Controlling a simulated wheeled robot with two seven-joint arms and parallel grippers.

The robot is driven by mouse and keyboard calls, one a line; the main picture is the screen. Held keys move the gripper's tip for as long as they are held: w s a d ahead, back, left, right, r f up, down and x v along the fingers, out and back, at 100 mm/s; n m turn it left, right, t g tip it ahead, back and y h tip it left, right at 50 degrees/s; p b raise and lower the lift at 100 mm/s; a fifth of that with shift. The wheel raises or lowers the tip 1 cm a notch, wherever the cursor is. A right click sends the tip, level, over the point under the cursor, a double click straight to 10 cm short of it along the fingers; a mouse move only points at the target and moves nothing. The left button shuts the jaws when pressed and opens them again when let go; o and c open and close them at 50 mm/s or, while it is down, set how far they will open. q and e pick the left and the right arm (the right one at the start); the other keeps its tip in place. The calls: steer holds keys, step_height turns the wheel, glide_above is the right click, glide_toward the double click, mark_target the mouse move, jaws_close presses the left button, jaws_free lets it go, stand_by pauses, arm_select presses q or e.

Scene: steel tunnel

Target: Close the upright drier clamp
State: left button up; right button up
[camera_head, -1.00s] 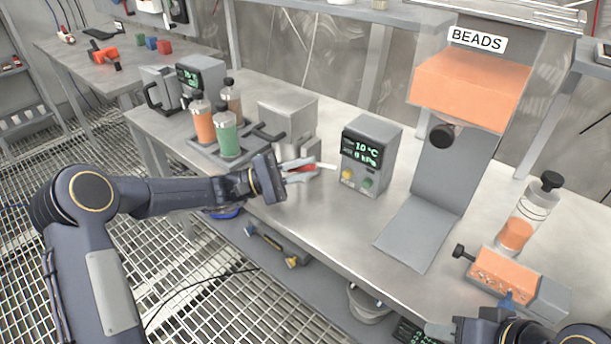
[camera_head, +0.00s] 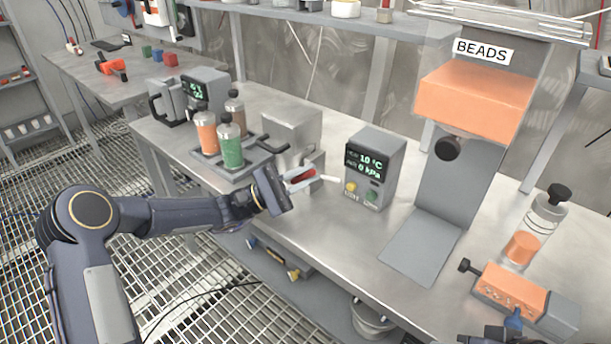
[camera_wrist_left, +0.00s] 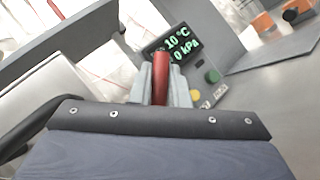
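The drier is the grey box-shaped unit (camera_head: 291,132) with a black handle on the bench, left of the display box. A red clamp handle (camera_head: 303,175) with a pale tip shows at its front right. My left gripper (camera_head: 303,178) is at this handle, its light grey fingers on either side of it. In the left wrist view the red handle (camera_wrist_left: 161,78) lies lengthwise between the fingers, which appear closed against its sides. The clamp's base and latch are hidden behind the gripper. My right gripper is out of view; only a dark arm part shows at the bottom right.
A display box (camera_head: 373,168) reading 10 °C and 0 kPa stands close right of the gripper. A tray (camera_head: 226,173) of bottles is to the left. The BEADS dispenser (camera_head: 475,100) and an orange block (camera_head: 508,292) are further right. The bench front is clear.

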arm_select(q)
steer(key=o, duration=0.4)
steer(key=v, duration=0.8)
steer(key=shift+c, duration=0.5)
